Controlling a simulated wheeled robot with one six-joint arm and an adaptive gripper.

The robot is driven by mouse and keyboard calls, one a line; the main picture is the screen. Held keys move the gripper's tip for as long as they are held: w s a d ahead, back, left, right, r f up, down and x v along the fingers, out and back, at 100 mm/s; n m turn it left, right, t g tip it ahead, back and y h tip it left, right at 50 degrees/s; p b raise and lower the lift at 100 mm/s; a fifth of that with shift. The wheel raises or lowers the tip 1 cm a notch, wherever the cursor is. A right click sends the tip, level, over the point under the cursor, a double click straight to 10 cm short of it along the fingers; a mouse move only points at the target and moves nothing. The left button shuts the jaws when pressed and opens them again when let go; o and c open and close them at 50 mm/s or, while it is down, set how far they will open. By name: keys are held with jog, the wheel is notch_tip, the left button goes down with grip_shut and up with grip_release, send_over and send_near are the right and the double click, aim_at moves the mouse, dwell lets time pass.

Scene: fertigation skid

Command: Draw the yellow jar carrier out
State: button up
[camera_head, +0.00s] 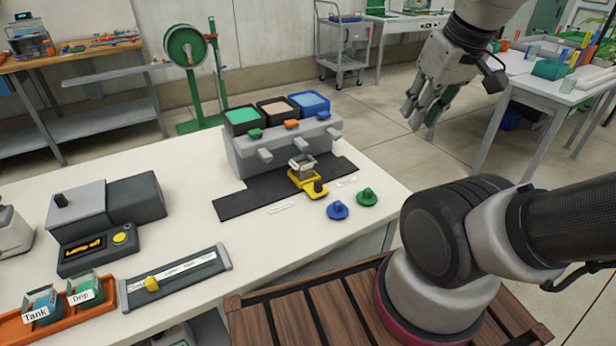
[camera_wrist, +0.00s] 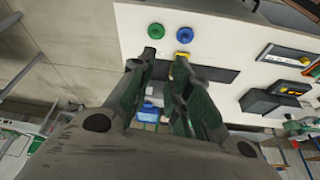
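The yellow jar carrier (camera_head: 309,183) lies on a dark mat (camera_head: 248,200) in front of the grey block (camera_head: 283,148). A clear jar (camera_head: 303,167) sits on its back part and a dark knob (camera_head: 319,188) is at its front end. My gripper (camera_head: 421,113) hangs in the air to the right, past the table edge, well apart from the carrier. In the wrist view my gripper (camera_wrist: 165,58) has its fingers apart with nothing between them. A bit of the yellow carrier (camera_wrist: 182,54) shows there by a fingertip, mostly hidden.
Blue (camera_head: 338,210) and green (camera_head: 367,196) knobs stand on the table right of the mat.

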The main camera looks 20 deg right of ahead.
jog(key=shift+o, duration=1.2)
jog(key=w+a+f+n+g, duration=0.1)
jog(key=w+a+f+g, duration=0.3)
jog(key=f, duration=0.3)
jog(key=shift+w+f+n, duration=0.2)
jog(key=shift+w+n, duration=0.1)
jog(key=shift+w, duration=0.45)
send_over(318, 182)
jog(key=shift+n, duration=0.3)
notch_tip(318, 182, down, 13)
jog(key=shift+s+r, duration=0.1)
notch_tip(318, 182, down, 8)
jog(key=shift+r, duration=0.2)
grip_shut()
